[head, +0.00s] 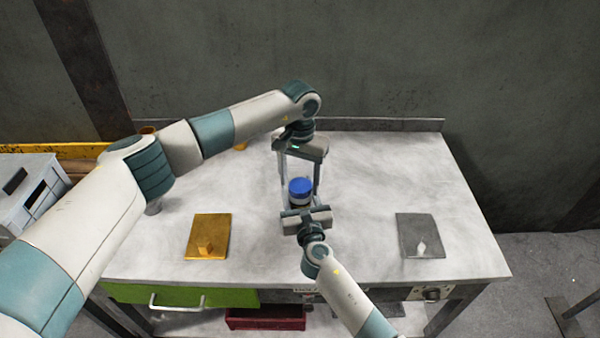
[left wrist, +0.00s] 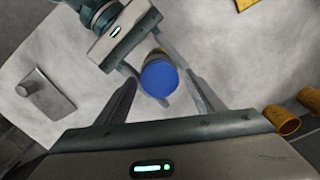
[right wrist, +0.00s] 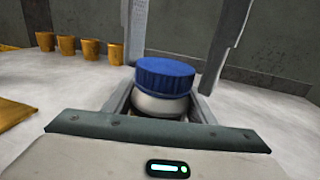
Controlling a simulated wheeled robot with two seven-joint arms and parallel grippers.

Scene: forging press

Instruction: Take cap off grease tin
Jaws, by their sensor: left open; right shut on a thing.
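The grease tin (right wrist: 160,104) has a pale body and a blue cap (right wrist: 165,75) sitting on top. In the head view the blue cap (head: 300,186) is near the middle of the table, and the tin stands upright. My right gripper (head: 302,205) is shut on the tin's body from the front, below the cap. My left gripper (head: 300,188) is above, pointing down, with its open fingers on either side of the cap. In the left wrist view the cap (left wrist: 159,78) shows between and beyond the spread fingers. I cannot tell whether they touch it.
An orange plate (head: 207,238) with a small block lies left on the table, and a grey plate (head: 419,238) lies right. Several orange cups (right wrist: 90,48) stand toward the back left. The metal tabletop (head: 375,185) is clear right of the tin.

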